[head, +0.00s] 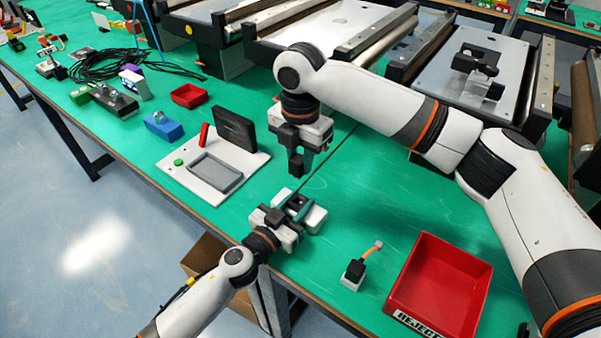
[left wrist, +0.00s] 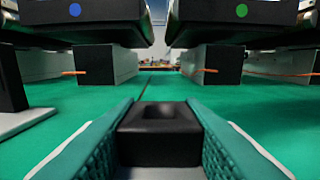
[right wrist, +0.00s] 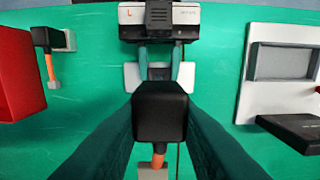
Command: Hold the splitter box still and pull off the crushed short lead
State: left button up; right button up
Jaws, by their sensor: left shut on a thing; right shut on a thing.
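The splitter box, white with a black top, stands on the green table (head: 390,190). My left gripper (head: 297,203) is shut on its black part (left wrist: 160,135), which shows an empty square recess on top. The white body shows on both sides of my left fingers in the right wrist view (right wrist: 132,75). My right gripper (head: 297,172) points down above the box and is shut on the black plug of the short lead (right wrist: 160,108). An orange cable (right wrist: 158,160) with a grey end hangs from this plug. The plug appears apart from the box; any crushing is too small to see.
A red reject bin (head: 392,300) stands at the front right. Beside it is a white-and-black block with an orange lead (head: 354,271). A white panel (head: 180,175) with a dark upright screen (head: 235,128) lies left. Conveyors (head: 320,30) line the back.

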pick_arm(q)
jog(key=shift+a+f, duration=0.1)
jog(key=shift+f, duration=0.25)
pick_arm(e)
jog(key=shift+r, duration=0.5)
pick_arm(q)
jog(key=o, duration=1.2)
jog(key=shift+a, duration=0.1)
pick_arm(e)
jog(key=shift+a, duration=0.1)
pick_arm(q)
jog(key=shift+o, duration=0.2)
jog(key=shift+s, duration=0.15)
